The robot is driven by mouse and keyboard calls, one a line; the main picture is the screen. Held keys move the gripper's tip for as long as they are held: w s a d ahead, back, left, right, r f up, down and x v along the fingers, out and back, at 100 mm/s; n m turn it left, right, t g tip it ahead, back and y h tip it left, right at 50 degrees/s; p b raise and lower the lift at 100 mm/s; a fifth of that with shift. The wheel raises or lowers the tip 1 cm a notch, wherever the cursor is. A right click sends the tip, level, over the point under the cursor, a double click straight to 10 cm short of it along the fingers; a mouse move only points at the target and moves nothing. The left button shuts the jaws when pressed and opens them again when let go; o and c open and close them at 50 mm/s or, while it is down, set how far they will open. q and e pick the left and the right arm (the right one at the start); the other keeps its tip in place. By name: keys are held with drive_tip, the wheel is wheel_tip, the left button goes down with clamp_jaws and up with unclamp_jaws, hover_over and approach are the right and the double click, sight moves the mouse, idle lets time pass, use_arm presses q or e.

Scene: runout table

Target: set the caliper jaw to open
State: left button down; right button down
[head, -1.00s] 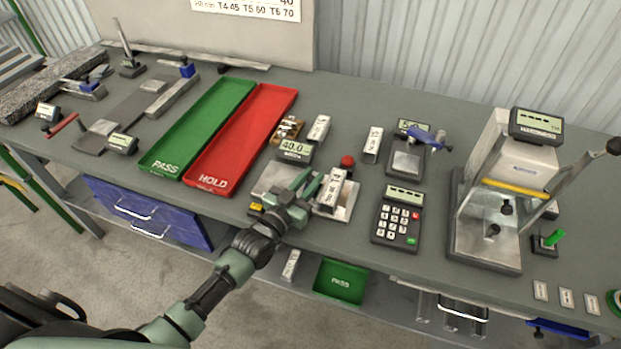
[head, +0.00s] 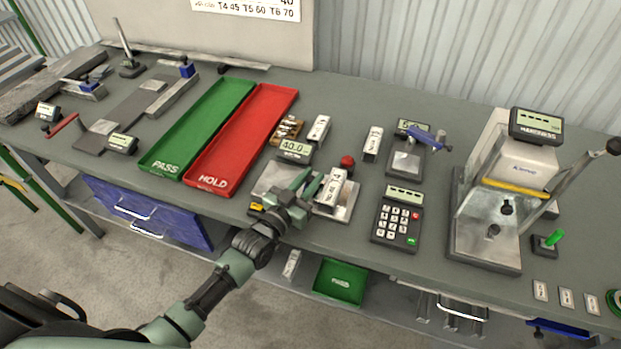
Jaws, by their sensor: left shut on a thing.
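I cannot tell whether the block touches the plate. At the left of the bench lies a long grey measuring fixture (head: 128,114) with a small display (head: 122,144) and a blue-topped piece (head: 187,70). It may be the caliper; its jaw setting is too small to read. My right gripper is not in view.
A green PASS tray (head: 163,166) and a red HOLD tray (head: 213,183) lie left of the scale. A red button (head: 347,161), keypad (head: 397,217) and hardness tester (head: 486,252) stand to the right. Other pale blocks (head: 319,128) stand behind the scale.

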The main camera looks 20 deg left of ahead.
use_arm(q)
drive_tip(key=a+b, duration=0.1)
drive_tip(key=a, duration=0.5)
drive_tip(key=shift+w+a, duration=0.15)
drive_tip(key=shift+a, duration=0.15)
drive_tip(key=shift+d, duration=0.1)
drive_tip(key=c, duration=1.6)
unclamp_jaws()
drive_tip(key=shift+o, duration=0.3)
drive_tip(key=shift+a, duration=0.2)
drive_tip(key=shift+d, duration=0.15)
